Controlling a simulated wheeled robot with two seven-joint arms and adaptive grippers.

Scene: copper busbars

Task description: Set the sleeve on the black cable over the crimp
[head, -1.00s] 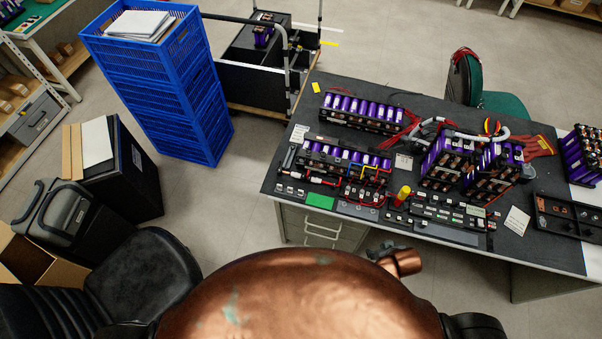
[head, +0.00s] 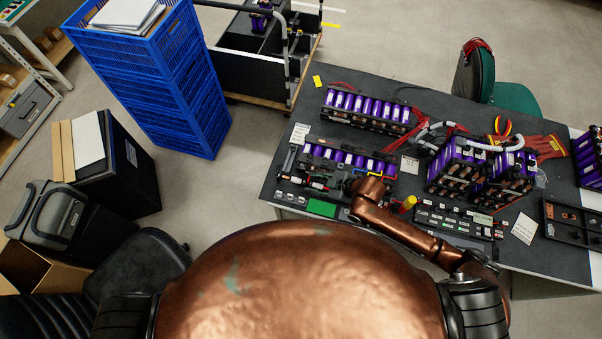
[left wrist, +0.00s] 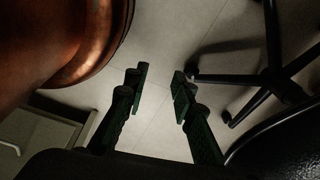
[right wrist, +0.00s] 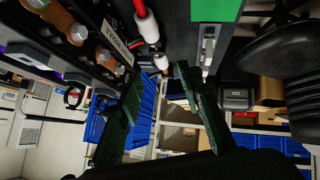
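A red cable (right wrist: 139,8) with a white sleeve (right wrist: 148,30) and a second white piece (right wrist: 160,62) below it shows in the right wrist view. I cannot surely pick out the black cable or its crimp. My right gripper (right wrist: 162,76) is open, with the second white piece seen between its fingertips; I cannot tell the distance. In the head view my right gripper (head: 346,187) is over the front left of the workbench, its fingers small and unclear. My left gripper (left wrist: 160,76) is open and empty, with floor behind it, and is out of the head view.
The dark workbench (head: 268,188) carries a purple cell module (head: 345,157) just behind my right gripper and a green plate (head: 321,207) in front. A yellow-capped item (head: 409,203) stands right of it. A chair base (left wrist: 270,85) shows near my left gripper.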

